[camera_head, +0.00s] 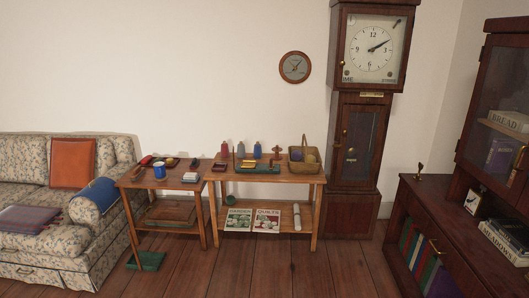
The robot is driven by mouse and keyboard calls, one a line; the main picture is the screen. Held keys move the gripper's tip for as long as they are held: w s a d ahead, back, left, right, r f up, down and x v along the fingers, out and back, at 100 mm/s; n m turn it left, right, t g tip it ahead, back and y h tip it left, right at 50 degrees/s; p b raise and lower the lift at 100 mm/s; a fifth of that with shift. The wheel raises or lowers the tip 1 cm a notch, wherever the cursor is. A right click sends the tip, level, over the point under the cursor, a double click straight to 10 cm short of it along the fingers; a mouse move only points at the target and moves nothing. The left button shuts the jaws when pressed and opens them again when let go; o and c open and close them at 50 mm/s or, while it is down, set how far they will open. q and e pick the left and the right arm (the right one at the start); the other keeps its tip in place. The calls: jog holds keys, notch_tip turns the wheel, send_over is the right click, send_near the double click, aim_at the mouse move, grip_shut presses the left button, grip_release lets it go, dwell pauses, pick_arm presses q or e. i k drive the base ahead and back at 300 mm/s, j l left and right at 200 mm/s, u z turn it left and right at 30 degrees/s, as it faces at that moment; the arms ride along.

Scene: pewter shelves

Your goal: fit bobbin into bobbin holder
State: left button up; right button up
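Neither of my grippers shows in the head view. Small items stand on the right wooden table (310,180) in front of the wall, at a distance. A green tray (258,168) lies there with small things on it that are too small to name. Behind it stand a reddish bottle-like item (226,149), a grey-blue one (240,149) and a blue one (257,150). A reddish-brown turned piece (277,152) is to their right. I cannot tell which item is the bobbin or the bobbin holder.
A wicker basket (303,160) stands on the right table. The left table (140,183) holds a blue mug (159,171) and small items. A floral sofa (60,244) is left, a tall clock (359,150) and dark cabinet (425,220) right. The wood floor (300,275) is clear in front.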

aim_at(246, 164)
jog(key=i, duration=1.65)
